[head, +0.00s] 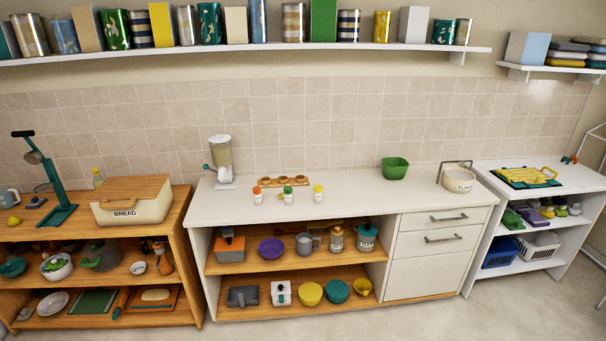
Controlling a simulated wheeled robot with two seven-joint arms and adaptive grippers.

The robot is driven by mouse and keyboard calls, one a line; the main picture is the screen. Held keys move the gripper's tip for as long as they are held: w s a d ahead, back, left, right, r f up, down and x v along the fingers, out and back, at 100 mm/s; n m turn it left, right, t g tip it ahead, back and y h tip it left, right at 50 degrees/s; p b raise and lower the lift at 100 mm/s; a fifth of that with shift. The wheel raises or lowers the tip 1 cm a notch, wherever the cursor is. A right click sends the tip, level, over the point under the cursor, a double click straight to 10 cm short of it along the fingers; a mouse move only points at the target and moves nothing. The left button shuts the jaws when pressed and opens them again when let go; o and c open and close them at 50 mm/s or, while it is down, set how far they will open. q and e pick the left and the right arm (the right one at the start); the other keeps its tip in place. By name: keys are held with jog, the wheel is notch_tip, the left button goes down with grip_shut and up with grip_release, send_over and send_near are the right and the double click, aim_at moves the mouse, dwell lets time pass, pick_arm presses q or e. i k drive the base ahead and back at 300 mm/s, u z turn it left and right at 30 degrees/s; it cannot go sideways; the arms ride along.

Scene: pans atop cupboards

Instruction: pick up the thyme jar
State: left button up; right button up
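Three small white jars stand upright in a row on the white counter (350,203). One has an orange-red lid (257,196), one a green lid (288,196) and one a yellow lid (318,194). Their labels are too small to read, so I cannot tell which one is the thyme jar. The jars stand apart from each other. Neither of my grippers shows in the head view.
A wooden rack (284,181) with round holes lies behind the jars. A green bowl (395,168) and a flour container (458,179) stand to the right. The counter's front edge is clear.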

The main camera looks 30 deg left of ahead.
aim_at(287, 191)
jog(key=u, duration=0.7)
jog(key=i, duration=1.15)
jog(key=u, duration=0.55)
